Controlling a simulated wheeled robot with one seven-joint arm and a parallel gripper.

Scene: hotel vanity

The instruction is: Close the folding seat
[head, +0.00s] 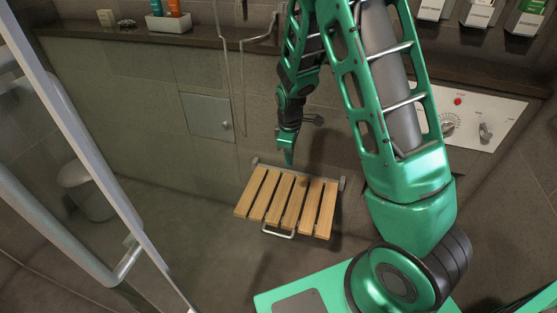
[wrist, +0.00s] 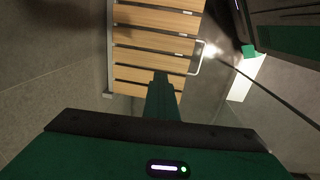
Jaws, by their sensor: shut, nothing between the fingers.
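The folding seat (head: 288,201) is a panel of several wooden slats with dark gaps, hinged on a grey bracket at the tiled wall. It is folded down, roughly level, with a metal loop handle (head: 278,233) at its front edge. My gripper (head: 288,158) is shut and empty. In the head view it shows over the seat's wall-side edge; I cannot tell whether it touches. In the wrist view the shut fingers (wrist: 161,80) overlap the seat's slats (wrist: 155,42), and the handle (wrist: 200,55) is to their right.
A glass door with a metal bar handle (head: 120,262) stands at the left. A shelf (head: 120,36) runs along the wall above, with bottles in a white tray (head: 168,23). A hanging shower hose (head: 230,70) and a control panel (head: 490,115) are on the wall. Floor in front of the seat is clear.

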